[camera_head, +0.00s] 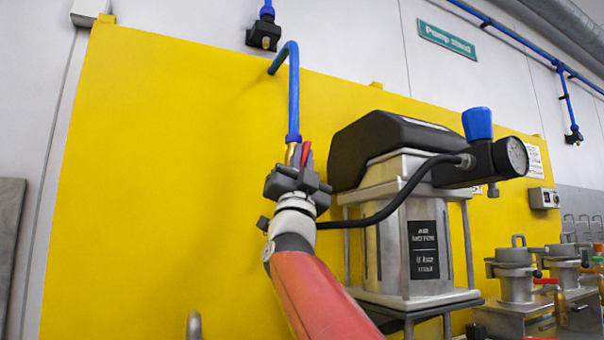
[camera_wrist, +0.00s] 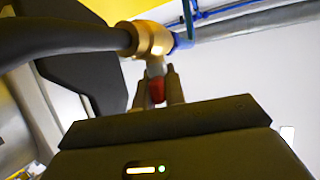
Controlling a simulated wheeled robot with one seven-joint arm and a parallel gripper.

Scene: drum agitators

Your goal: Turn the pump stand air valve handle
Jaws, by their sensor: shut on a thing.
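The red air valve handle (camera_head: 305,153) shows just above my gripper (camera_head: 299,172), beside the brass valve body (camera_head: 290,154) at the lower end of the blue air pipe (camera_head: 293,95). In the wrist view my gripper (camera_wrist: 158,90) has its two fingers on either side of the red handle (camera_wrist: 157,90), shut on it. The brass fitting (camera_wrist: 152,40) is just beyond the fingertips, with a black hose (camera_wrist: 60,40) joining it from the left. My fingers and wrist hide part of the valve in the head view.
The pump (camera_head: 405,235), with a blue knob (camera_head: 477,123) and a gauge (camera_head: 516,157), stands close to the right of my wrist. A black hose (camera_head: 385,210) runs between them. The yellow panel (camera_head: 165,180) is behind; clear space is to the left.

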